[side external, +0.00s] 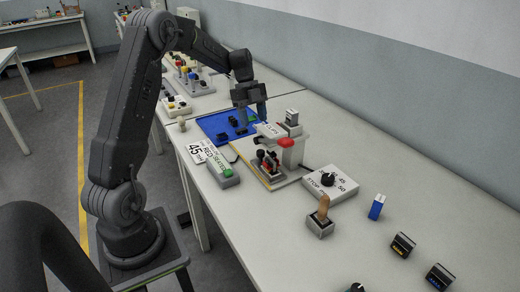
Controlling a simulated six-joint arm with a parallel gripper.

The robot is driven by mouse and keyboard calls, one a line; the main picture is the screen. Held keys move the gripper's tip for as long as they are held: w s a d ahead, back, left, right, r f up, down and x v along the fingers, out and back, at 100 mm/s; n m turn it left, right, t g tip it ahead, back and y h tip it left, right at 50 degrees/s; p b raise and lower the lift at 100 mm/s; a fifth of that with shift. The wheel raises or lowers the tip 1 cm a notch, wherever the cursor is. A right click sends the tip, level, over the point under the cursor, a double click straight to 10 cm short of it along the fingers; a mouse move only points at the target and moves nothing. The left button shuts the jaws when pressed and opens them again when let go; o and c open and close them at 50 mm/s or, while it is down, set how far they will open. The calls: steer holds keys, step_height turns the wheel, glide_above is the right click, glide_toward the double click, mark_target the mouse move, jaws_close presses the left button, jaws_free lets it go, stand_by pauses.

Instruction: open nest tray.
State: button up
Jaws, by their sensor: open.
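My gripper (252,112) points down over the right end of a blue tray (212,127), close to a small light box marked CLIPS (268,130). Its fingers are open, and I see nothing between them. Several dark pieces lie in the blue tray. In front of the CLIPS box, a pale fixture with a red knob (286,142) stands on a base plate (252,166). A dark and red nest part (268,160) sits at its front. I cannot tell at this size how far the nest tray is pulled out. My gripper is behind and left of it, apart from it.
A 45-marked card (198,151) and a grey box with a green top (225,172) lie left of the fixture. A dial box (330,183), a wooden-handled stamp (322,214) and a blue block (377,206) stand to the right.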

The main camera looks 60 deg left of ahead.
mark_target(260, 151)
steer(key=x, duration=1)
steer(key=shift+d+f, duration=0.2)
steer(key=shift+c, duration=0.5)
jaws_close()
steer(key=shift+a, duration=0.15)
